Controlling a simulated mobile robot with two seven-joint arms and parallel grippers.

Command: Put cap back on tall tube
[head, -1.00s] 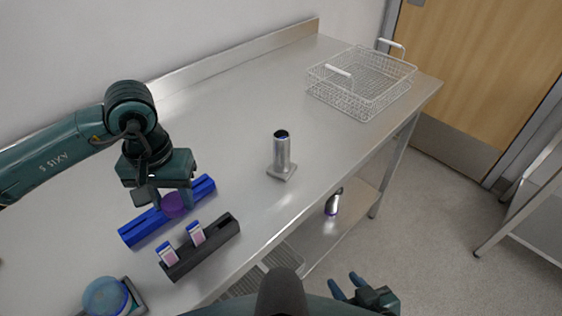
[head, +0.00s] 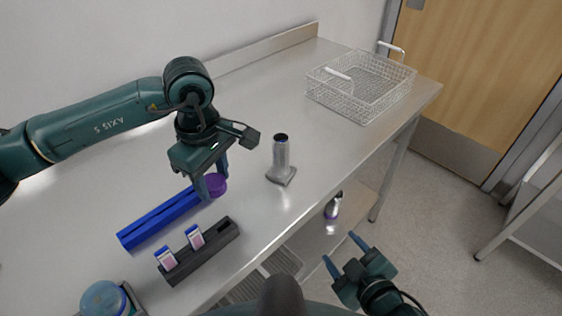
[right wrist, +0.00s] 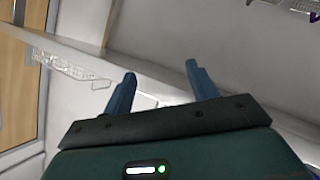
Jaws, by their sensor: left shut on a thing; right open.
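The tall tube (head: 281,156) is a silver cylinder with a dark open top. It stands upright on a small square base (head: 281,176) on the steel table. My left gripper (head: 211,187) is shut on the purple cap (head: 216,185), to the left of the tube and slightly nearer the table's front, apart from it. My right gripper (head: 342,256) is open and empty, in front of the table edge; its two blue fingers also show apart in the right wrist view (right wrist: 160,85).
A blue slotted rack (head: 155,224) and a black rack (head: 203,254) with two small labelled items lie at the left front. A round blue-lidded jar (head: 103,299) sits nearby. A wire basket (head: 345,98) stands at the far right. A bottle (head: 333,208) is on the lower shelf.

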